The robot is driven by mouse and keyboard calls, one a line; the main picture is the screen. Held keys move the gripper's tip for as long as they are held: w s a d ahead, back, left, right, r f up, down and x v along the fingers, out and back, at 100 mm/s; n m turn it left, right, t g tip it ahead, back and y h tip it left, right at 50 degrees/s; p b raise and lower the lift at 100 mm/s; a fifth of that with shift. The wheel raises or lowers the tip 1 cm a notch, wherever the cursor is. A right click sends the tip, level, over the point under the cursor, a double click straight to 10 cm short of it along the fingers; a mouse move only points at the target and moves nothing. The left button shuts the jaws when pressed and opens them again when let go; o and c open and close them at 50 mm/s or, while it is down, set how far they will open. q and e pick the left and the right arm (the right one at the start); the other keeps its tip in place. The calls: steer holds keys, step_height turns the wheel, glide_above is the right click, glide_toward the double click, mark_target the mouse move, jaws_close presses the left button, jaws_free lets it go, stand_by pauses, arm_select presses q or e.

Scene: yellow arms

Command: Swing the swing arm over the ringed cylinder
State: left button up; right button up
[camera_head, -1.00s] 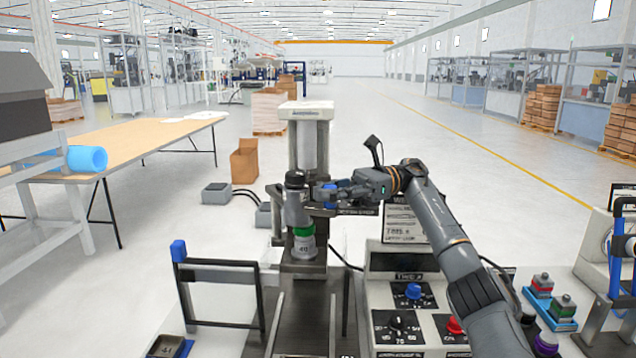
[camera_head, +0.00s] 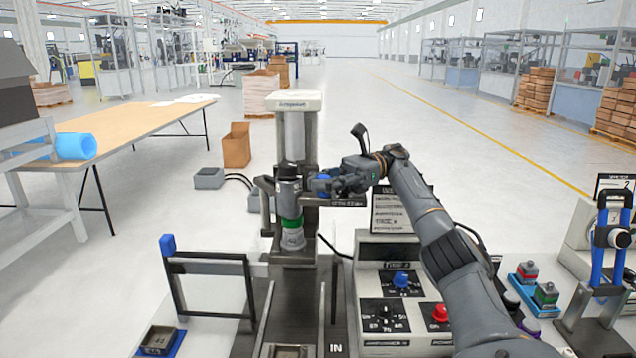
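The ringed cylinder (camera_head: 291,208) is grey with a green ring and a pale base. It stands upright on the metal track, in front of the press column. Beside its upper part, on the right, is a small blue piece (camera_head: 322,183), which looks like the handle of the swing arm. My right gripper (camera_head: 326,184) is at this blue piece, its fingers pointing left toward the cylinder. The fingers are small and dark, and whether they are closed on the piece is unclear. The rest of the swing arm is largely hidden. My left gripper is not in view.
A control box (camera_head: 390,252) with knobs stands right of the track. A dark frame with a blue end (camera_head: 168,244) stands on the left. A small tray (camera_head: 158,340) lies at front left. Coloured blocks (camera_head: 545,294) and a blue-posted device (camera_head: 612,238) are on the right.

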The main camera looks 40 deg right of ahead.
steer(key=o, duration=0.3)
steer(key=shift+s+f, duration=0.1)
steer(key=shift+s, duration=0.05)
steer(key=shift+o, duration=0.2)
steer(key=shift+s+d, duration=0.15)
steer(key=shift+r, duration=5.1)
